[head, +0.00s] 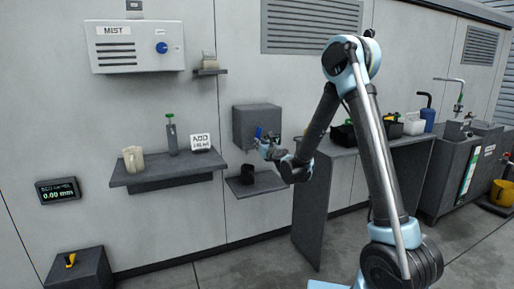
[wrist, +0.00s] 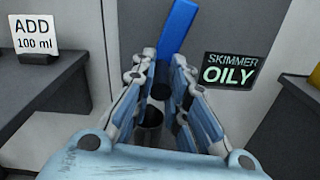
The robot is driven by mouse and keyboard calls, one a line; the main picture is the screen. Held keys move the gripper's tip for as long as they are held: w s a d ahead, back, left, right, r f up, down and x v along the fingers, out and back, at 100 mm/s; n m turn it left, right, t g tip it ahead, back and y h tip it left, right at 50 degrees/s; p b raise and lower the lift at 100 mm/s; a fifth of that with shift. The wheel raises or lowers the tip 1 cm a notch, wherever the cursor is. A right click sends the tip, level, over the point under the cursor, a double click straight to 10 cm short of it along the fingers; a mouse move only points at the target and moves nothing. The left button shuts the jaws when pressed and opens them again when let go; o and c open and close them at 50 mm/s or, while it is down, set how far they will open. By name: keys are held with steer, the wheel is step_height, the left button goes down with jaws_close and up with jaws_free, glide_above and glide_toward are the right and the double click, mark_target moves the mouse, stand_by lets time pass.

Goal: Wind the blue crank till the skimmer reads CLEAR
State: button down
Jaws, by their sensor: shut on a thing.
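The blue crank (wrist: 180,28) shows at the top of the wrist view, its blue arm slanting up and right from a dark grip (wrist: 161,82). My gripper (wrist: 163,68) is shut on the crank's dark grip, one finger on each side. In the head view my gripper (head: 263,147) is at the front of a grey wall box (head: 252,117), with a bit of the blue crank (head: 258,132) showing above it. The skimmer display (wrist: 230,72), right of the crank in the wrist view, reads OILY in green letters.
A dark cup (head: 247,174) stands on a small shelf (head: 262,187) below the box. Left is a shelf (head: 135,178) with a beige mug (head: 133,158) and an ADD 100 ml card (wrist: 33,36). A bench (head: 345,151) with containers stands right.

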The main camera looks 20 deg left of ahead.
steer(key=shift+s+a, duration=0.3)
steer(key=shift+s, duration=0.1)
steer(key=c, duration=1.5)
jaws_free()
steer(key=shift+s+a, duration=0.1)
steer(key=shift+c, duration=0.2)
steer(key=shift+d, duration=0.2)
steer(key=shift+s+d, duration=0.2)
steer(key=shift+d, duration=0.2)
steer(key=v, duration=1)
steer(key=shift+s+d, duration=0.25)
steer(key=shift+d, duration=0.05)
steer(key=shift+c, duration=0.5)
